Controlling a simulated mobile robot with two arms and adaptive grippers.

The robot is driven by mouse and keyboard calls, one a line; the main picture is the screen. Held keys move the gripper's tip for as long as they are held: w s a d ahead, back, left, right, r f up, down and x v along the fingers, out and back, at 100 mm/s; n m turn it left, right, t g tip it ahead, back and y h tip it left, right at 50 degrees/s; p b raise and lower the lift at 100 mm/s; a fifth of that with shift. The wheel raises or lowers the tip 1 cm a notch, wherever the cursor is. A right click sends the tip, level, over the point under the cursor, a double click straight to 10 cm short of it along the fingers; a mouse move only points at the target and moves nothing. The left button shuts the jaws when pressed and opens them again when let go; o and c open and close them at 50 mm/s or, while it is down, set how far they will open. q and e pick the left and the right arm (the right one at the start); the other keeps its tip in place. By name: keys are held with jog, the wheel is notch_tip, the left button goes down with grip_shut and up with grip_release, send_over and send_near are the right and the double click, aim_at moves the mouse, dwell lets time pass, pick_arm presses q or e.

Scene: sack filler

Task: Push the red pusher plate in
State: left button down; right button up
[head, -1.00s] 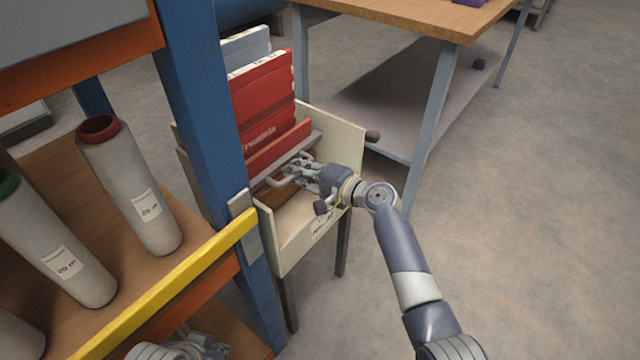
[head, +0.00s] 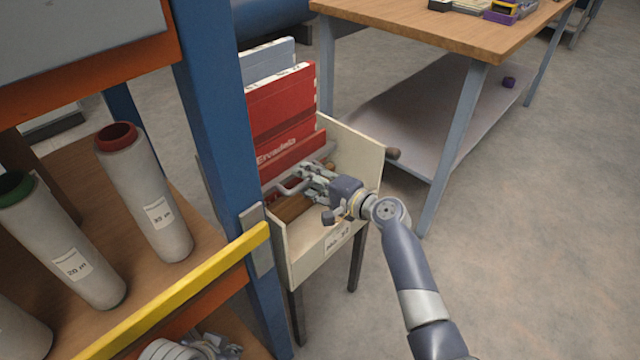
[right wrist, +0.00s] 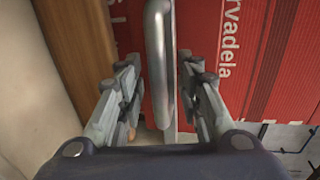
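The red pusher plate (head: 298,158) stands in an open-topped cream box (head: 311,247), close in front of a red sack (head: 282,106) lettered "Ervadela". It can hardly be told apart from the sack. A grey bar handle (head: 292,187) is on the near side; in the right wrist view the handle (right wrist: 160,60) lies between the two fingers of my right gripper (right wrist: 160,75). Narrow gaps show on both sides, so the fingers look open around it. My right gripper (head: 312,180) reaches into the box from the right. My left gripper (head: 215,345) is partly visible at the bottom edge; its fingers are unclear.
A blue post (head: 218,130) and yellow rail (head: 190,287) stand close left of the box. Several labelled rolls stand on the wooden shelf (head: 110,325). A workbench (head: 440,35) is behind right. Floor at right is clear.

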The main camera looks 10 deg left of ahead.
jog(key=v, duration=1.1)
jog(key=shift+s+d, duration=0.25)
jog(key=shift+d, duration=0.05)
